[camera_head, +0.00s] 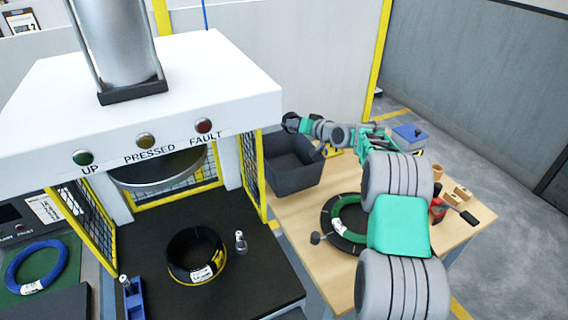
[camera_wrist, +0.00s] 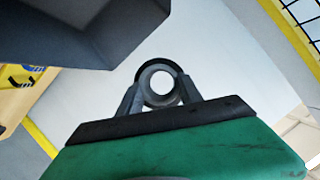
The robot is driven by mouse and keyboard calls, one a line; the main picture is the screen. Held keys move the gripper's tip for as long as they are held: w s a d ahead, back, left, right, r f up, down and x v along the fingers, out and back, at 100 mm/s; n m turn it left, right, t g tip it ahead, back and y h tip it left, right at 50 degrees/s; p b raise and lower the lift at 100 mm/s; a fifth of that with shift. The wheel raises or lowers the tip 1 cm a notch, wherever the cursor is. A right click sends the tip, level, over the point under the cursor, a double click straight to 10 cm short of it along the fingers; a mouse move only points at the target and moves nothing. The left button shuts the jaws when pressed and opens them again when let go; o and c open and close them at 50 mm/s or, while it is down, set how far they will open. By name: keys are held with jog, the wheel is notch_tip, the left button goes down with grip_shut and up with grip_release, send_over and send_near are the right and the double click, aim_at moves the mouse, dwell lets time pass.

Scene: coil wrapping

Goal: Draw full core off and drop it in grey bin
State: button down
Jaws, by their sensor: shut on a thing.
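My gripper (camera_head: 302,124) is at the end of the outstretched arm, above the far side of the grey bin. In the wrist view my gripper (camera_wrist: 160,92) is shut on a dark grey hollow core (camera_wrist: 144,88), seen nearly end-on with light showing through its bore. In the head view the core (camera_head: 290,122) is a small dark shape at the fingertips. The grey bin (camera_head: 297,182) stands on the back left of the wooden table, and its wall (camera_wrist: 100,40) fills the upper left of the wrist view. The core is apart from the bin wall. The bin's floor is largely hidden.
A black coil (camera_head: 183,268) and a small bottle (camera_head: 241,241) are on the press bed. A green-and-black coil (camera_head: 340,233) lies on the wooden table (camera_head: 300,222). A blue box (camera_head: 409,137) is behind the arm. Yellow mesh guards (camera_head: 253,175) flank the press.

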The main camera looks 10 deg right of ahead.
jog(key=shift+f, duration=2.3)
jog(key=c, duration=0.7)
grip_release()
jog(key=shift+d, duration=0.1)
jog(key=b+v, duration=0.2)
jog(key=v, duration=0.5)
jog(key=shift+s+d+r+b, duration=0.1)
jog(key=shift+s+d+b, duration=0.05)
jog(key=shift+s+b, duration=0.2)
